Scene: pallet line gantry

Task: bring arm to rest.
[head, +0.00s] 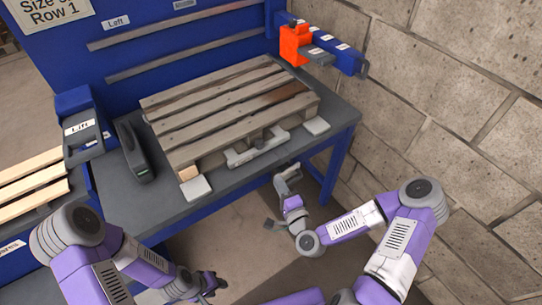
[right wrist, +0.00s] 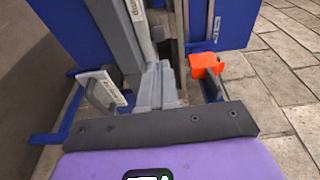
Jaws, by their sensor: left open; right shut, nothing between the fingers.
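My left gripper (head: 213,284) is low at the bottom of the head view, in front of the blue-framed table. It is open, with nothing seen between its fingers. My right gripper (head: 287,177) is just off the front edge of the table, below the pallet. It is shut and empty. My right arm reaches it from the lower right, with its elbow raised near the wall. In the right wrist view my purple wrist and dark mounting plate fill the bottom, and the fingers are hard to tell from the grey parts beyond.
A wooden pallet (head: 232,113) lies on the grey table (head: 168,212). An orange block (head: 294,46) on a blue labelled beam stands behind it, also in the right wrist view (right wrist: 207,65). A block wall (head: 450,110) bounds the right. Open floor (head: 235,243) lies before the table.

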